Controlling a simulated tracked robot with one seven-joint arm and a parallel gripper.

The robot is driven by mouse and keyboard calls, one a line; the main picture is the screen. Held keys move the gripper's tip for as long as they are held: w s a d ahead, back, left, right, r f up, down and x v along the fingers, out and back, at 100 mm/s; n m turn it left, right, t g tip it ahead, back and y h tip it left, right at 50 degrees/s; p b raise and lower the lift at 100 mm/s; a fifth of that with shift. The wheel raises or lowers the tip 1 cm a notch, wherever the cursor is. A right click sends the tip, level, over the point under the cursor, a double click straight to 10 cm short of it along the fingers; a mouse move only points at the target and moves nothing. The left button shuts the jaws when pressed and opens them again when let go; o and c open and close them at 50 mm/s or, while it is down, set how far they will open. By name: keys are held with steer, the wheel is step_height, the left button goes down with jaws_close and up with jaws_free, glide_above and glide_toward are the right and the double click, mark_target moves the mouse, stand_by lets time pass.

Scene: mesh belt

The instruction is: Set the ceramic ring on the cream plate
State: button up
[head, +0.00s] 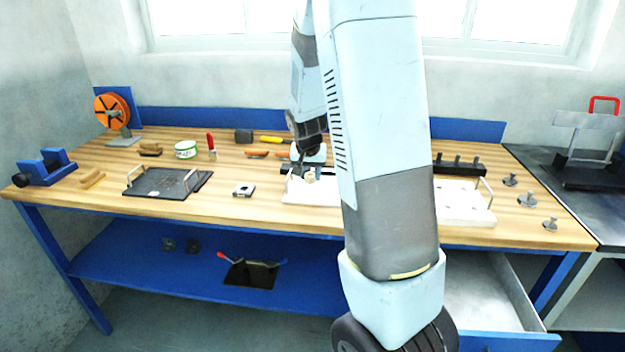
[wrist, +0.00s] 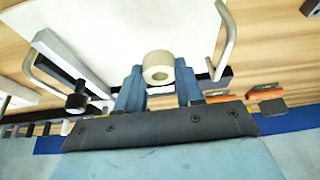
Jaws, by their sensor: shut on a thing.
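The ceramic ring (wrist: 158,67) is a short cream cylinder with a round hole. It sits between the two blue-grey fingers of my gripper (wrist: 159,86), which is shut on it. In the head view the ring (head: 311,177) shows small at the tip of my gripper (head: 309,172), over a pale plate. This cream plate (wrist: 130,30) fills the upper middle of the wrist view, with a bent metal handle at each side. In the head view the plate (head: 312,194) is partly hidden by my arm. I cannot tell whether the ring touches it.
Another pale plate (head: 462,207) lies right of my arm, and a black plate with handles (head: 165,183) lies left. A small metal block (head: 243,190) is between. A black peg rack (head: 460,164) stands behind. An open drawer (head: 490,295) juts out below the bench.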

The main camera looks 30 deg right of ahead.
steer(key=shift+f, duration=1.15)
steer(key=shift+f, duration=0.1)
steer(key=o, duration=1)
steer(key=v, duration=1.3)
steer(key=shift+s+a+r+n+t+y, duration=0.4)
steer(key=shift+s+a+r+n, duration=1.1)
steer(key=shift+s, duration=2.75)
steer(key=shift+s+a+r+n+t+y, duration=0.2)
steer(key=shift+s+a+r+n+y, duration=0.4)
steer(key=shift+s+a+r, duration=2.55)
steer(key=shift+s+a+r+n+t+y, duration=0.35)
steer(key=shift+s+r+n, duration=0.8)
steer(key=shift+s, duration=4.15)
